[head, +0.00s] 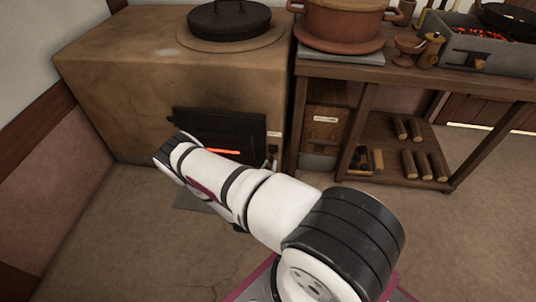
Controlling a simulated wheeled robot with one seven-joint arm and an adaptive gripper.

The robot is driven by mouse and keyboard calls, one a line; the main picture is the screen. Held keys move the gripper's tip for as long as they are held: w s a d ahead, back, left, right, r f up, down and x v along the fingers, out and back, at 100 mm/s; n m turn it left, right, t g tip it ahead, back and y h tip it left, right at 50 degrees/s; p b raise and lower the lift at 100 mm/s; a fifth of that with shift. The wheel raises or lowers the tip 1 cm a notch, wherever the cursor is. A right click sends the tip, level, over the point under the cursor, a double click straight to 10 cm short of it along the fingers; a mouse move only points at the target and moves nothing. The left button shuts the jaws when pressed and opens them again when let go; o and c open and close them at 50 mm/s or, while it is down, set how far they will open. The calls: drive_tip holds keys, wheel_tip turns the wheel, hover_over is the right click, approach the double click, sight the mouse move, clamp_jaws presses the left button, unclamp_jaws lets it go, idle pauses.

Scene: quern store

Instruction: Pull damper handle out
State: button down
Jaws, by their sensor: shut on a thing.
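The front of the brown stove (215,95) faces me, with a dark door (190,115) that has a glowing slot. A small pale label (274,133) sits right of the door. Below the label, the dark tips of my gripper (272,153) show just above my white arm, shut on the damper handle at the stove front. The handle itself is mostly hidden by the gripper and arm, so how far out it stands cannot be told.
A wooden bench (420,75) stands right of the stove, bearing a clay pot (343,22) and a grey brazier (490,52). Its lower shelf holds several short rolls and a small wooden box (362,160). A black lidded pan (229,18) is on the stove. Floor at left is clear.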

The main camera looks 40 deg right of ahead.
drive_tip(key=shift+s+a+f, duration=0.15)
drive_tip(key=shift+s+a, duration=0.05)
drive_tip(key=shift+a, duration=0.1)
drive_tip(key=c, duration=1.7)
unclamp_jaws()
drive_tip(key=shift+a, duration=0.1)
drive_tip(key=v, duration=1.1)
drive_tip(key=shift+s+a, duration=0.15)
drive_tip(key=shift+a, duration=0.2)
